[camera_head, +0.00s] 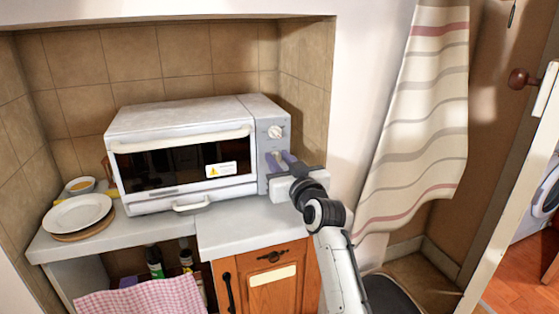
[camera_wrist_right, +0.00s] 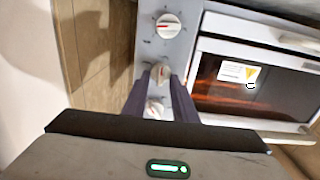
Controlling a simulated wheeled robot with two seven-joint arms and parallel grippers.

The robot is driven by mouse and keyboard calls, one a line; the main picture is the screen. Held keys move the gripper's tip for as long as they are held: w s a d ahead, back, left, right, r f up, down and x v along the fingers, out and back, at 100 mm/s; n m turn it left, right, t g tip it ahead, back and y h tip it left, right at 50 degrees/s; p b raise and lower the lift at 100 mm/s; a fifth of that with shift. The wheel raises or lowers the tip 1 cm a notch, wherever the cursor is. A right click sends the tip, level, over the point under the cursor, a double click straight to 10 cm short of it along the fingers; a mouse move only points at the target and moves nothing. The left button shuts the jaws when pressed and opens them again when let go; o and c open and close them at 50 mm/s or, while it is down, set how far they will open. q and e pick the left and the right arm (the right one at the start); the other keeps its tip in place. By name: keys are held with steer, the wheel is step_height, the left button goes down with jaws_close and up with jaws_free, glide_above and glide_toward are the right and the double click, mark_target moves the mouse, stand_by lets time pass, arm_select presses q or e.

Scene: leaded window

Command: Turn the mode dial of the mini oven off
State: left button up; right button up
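The mini oven (camera_head: 170,118) stands on the counter with its door shut. Its control panel is on the right side, with a top dial (camera_head: 275,132) in plain view. The wrist view is turned upside down and shows three white dials in a row: the lowest (camera_wrist_right: 168,26), with a red mark, a middle one (camera_wrist_right: 160,73) and the top one (camera_wrist_right: 153,108). No label tells me which is the mode dial. My right gripper (camera_head: 279,158) is at the panel. Its purple fingers (camera_wrist_right: 160,82) are apart, with the middle dial between their tips; contact is unclear. My left gripper is out of view.
A narrow strip of counter (camera_head: 240,222) is bare in front. The alcove wall and a striped curtain (camera_head: 415,130) are on the right.

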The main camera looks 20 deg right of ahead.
steer(key=shift+c, duration=0.4)
steer(key=n+p, duration=0.2)
steer(key=n, duration=0.1)
steer(key=shift+a+n+p, duration=0.1)
steer(key=shift+n+p, duration=0.2)
steer(key=shift+n, duration=0.1)
steer(key=n+p, duration=0.1)
steer(key=n, duration=0.2)
steer(key=shift+a+n+p, duration=0.1)
steer(key=shift+n+p, duration=0.2)
steer(key=shift+p, duration=0.05)
steer(key=n, duration=0.9)
steer(key=f+n, duration=0.1)
steer(key=n, duration=1.8)
steer(key=shift+d+f+p, duration=0.25)
steer(key=shift+f+p, duration=0.05)
steer(key=shift+f, duration=0.05)
steer(key=shift+n, duration=0.4)
